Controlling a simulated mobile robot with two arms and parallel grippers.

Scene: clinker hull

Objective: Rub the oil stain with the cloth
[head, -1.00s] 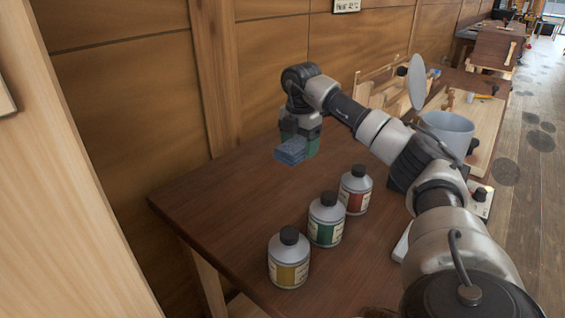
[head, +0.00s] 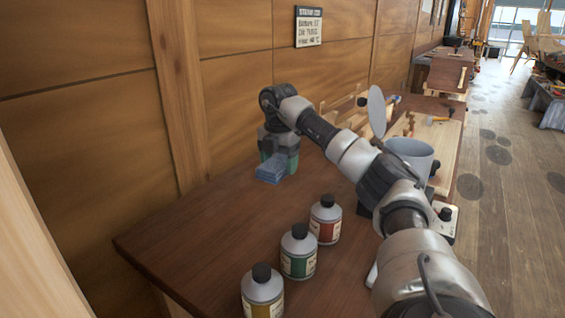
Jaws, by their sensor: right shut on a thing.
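My right gripper (head: 276,152) is over the far left part of the brown workbench (head: 190,228), near the wall. It is shut on a folded blue cloth (head: 270,172), which shows below it at or just above the bench top; I cannot tell if it touches. Green parts show at the gripper's sides. I cannot make out an oil stain on the visible bench top; it may be hidden under the cloth or behind my arm. My left gripper is not in view.
Bottles with a red label (head: 325,222), a green label (head: 298,254) and a yellow label (head: 262,294) stand in a row in front of the cloth. A grey pot (head: 408,158) stands at right, behind my arm. The bench's left part is clear.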

